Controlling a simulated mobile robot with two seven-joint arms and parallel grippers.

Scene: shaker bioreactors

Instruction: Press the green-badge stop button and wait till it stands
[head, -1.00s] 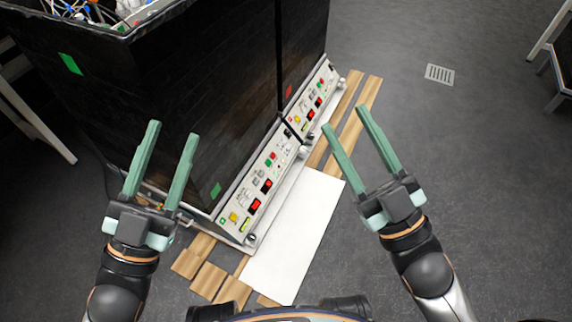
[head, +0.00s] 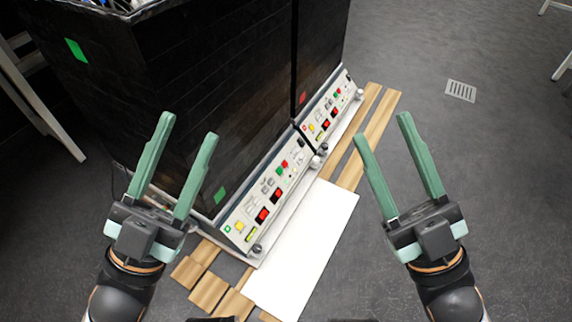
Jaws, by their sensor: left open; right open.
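The nearer black shaker bioreactor carries green badges, one low on its dark wall (head: 220,195) and one higher up (head: 76,50). Its pale control panel (head: 258,205) slopes along the base, with a small green mark (head: 227,229), a yellow button (head: 239,226), red displays (head: 264,215) and a small red button (head: 285,164) beside a green one. Which of these is the stop button is too small to read. My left gripper (head: 188,128) is open and empty, in front of the dark wall. My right gripper (head: 384,128) is open and empty, right of the panels over the floor.
A second unit with a red badge (head: 303,98) and a similar panel (head: 328,112) adjoins behind. A white sheet (head: 305,240) and wooden slats (head: 376,130) lie before the panels. Grey floor with a drain (head: 460,91) is clear at right.

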